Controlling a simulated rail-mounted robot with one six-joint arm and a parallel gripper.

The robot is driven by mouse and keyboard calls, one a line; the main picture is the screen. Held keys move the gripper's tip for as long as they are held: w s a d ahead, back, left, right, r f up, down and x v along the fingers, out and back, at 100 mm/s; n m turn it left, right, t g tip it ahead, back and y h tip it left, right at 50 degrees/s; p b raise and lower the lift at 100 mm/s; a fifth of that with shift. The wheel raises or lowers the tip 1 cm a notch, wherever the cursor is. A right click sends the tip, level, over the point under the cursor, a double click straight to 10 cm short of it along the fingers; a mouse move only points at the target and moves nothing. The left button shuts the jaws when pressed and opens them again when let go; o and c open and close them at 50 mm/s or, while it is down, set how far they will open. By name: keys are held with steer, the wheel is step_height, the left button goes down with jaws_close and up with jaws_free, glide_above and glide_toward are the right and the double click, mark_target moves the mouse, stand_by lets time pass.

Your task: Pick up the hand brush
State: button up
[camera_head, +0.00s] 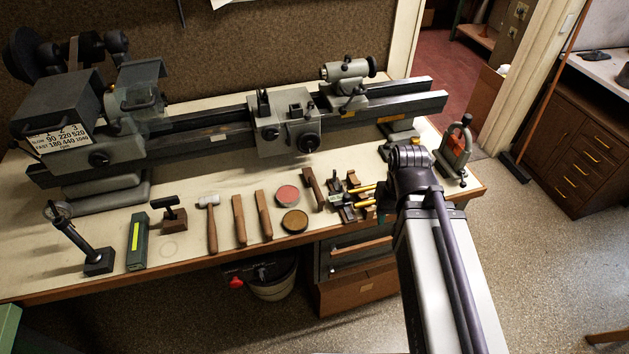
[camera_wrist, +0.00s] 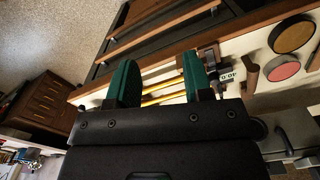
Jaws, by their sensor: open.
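I cannot tell for certain which item is the hand brush. Candidates in the head view are two upright-lying brown wooden pieces, a left one (camera_head: 239,220) and a right one (camera_head: 264,214), and a brown wooden-handled tool (camera_head: 312,188) right of the round tins. That tool seems to show in the wrist view too (camera_wrist: 250,78). My gripper (camera_wrist: 158,62) has green fingers spread apart with nothing held. It is over the right front part of the bench, near a small rack with yellow rods (camera_head: 358,190). My arm hides part of this area in the head view.
A grey lathe (camera_head: 290,122) spans the back of the bench (camera_head: 110,285). A mallet (camera_head: 210,222), a green box (camera_head: 137,240), a red tin (camera_head: 287,195) and a brown tin (camera_head: 294,221) lie along the front. A red-and-grey clamp-like tool (camera_head: 456,150) stands at the right end.

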stand_by(0.4)
steer(key=shift+o, duration=0.5)
steer(key=n+t+y+b, duration=0.3)
steer(key=t, duration=0.1)
glide_toward(315, 182)
steer(key=b+x, duration=0.4)
steer(key=x, duration=0.2)
steer(key=shift+a, duration=0.2)
steer(key=b+x, duration=0.5)
steer(key=shift+d+f, duration=0.25)
steer(key=shift+f, duration=0.05)
steer(key=shift+r, duration=0.25)
steer(key=shift+c, duration=0.3)
jaws_close()
